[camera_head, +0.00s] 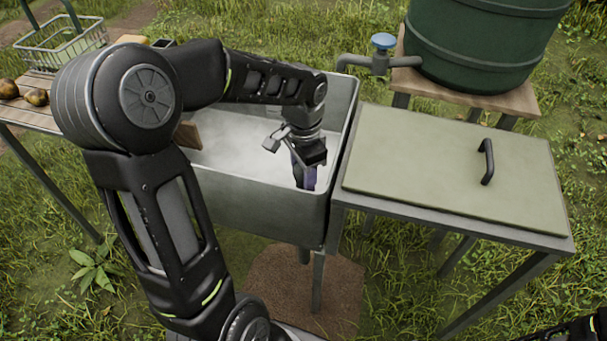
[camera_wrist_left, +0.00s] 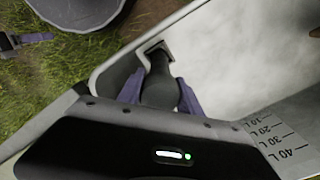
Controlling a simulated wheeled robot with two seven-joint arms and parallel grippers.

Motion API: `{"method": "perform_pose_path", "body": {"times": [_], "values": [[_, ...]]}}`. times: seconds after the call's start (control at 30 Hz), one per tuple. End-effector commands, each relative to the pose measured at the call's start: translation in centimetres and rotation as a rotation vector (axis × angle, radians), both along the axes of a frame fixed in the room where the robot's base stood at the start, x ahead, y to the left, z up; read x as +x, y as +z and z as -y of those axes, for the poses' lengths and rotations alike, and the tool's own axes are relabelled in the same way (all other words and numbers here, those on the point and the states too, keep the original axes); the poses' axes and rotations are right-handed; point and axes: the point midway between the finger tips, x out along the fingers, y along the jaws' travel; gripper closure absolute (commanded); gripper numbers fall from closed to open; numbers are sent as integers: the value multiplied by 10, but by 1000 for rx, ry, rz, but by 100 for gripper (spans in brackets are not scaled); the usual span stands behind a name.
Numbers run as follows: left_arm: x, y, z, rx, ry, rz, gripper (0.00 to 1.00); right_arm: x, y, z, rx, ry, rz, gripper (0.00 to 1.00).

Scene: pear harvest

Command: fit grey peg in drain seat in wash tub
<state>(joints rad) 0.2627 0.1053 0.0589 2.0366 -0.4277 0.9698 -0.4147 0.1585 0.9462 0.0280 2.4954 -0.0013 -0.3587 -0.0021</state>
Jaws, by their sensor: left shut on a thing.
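The grey wash tub (camera_head: 262,208) stands in the middle of the head view, with a pale, cloudy inside. My left gripper (camera_head: 306,178) reaches down into its right part, close to the right wall. In the left wrist view, its two purple fingers (camera_wrist_left: 160,98) are shut on a dark grey peg (camera_wrist_left: 160,90). The peg's far end lies near the tub's wall and corner; I cannot tell whether it touches anything. In the head view the peg is hidden by the gripper. I cannot make out the drain seat.
A tap with a blue knob (camera_head: 383,41) and a green barrel (camera_head: 480,45) stand behind the tub. A flat board with a black handle (camera_head: 487,162) covers the right-hand stand. A wire basket (camera_head: 62,42) and some pears (camera_head: 36,98) rest on the left table.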

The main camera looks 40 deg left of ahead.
Motion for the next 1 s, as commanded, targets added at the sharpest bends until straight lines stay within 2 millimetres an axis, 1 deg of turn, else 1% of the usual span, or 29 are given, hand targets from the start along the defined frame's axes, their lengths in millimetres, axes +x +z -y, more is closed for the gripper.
{"method": "perform_pose_path", "body": {"times": [0.4,0.7,0.73,1.0], "values": [[0,-9,0,1,0,0,100,0,-6,0,0,0,0,60],[0,-10,0,0,0,1,100,0,-6,0,0,0,0,60],[0,-9,0,0,0,1,56,0,-6,0,0,0,0,60],[0,-10,0,0,0,0,34,0,-6,0,0,0,0,60]]}}
